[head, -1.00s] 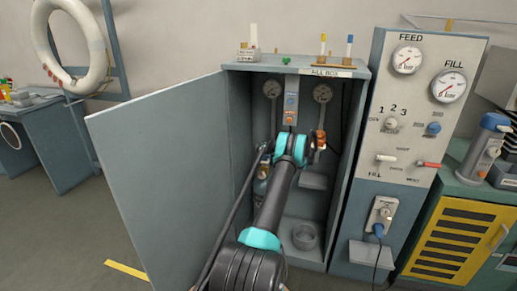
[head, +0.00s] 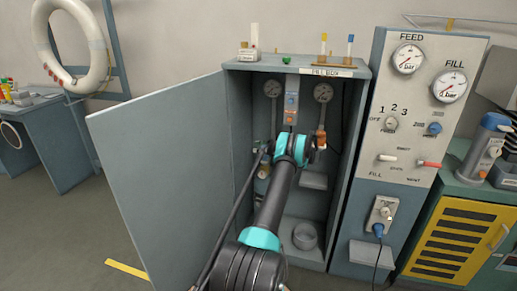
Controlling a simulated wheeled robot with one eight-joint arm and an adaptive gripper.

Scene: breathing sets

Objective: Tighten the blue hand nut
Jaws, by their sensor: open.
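My arm reaches into the open grey fill box (head: 347,180) in the head view. Its teal wrist (head: 291,148) is in front of the box's middle. I cannot pick out the blue hand nut; the wrist covers part of the fittings. A small bottle-like fitting (head: 262,186) stands left of my arm. Two gauges (head: 272,89) (head: 323,93) hang above, with a blue and orange plate (head: 291,101) between them.
The box door (head: 165,170) stands open at the left. A round cup (head: 305,236) sits on the box floor. Right of the box is a panel (head: 412,175) with gauges, a blue knob (head: 434,128) and a red-handled lever (head: 429,164). A yellow-fronted cabinet (head: 452,245) stands beyond it.

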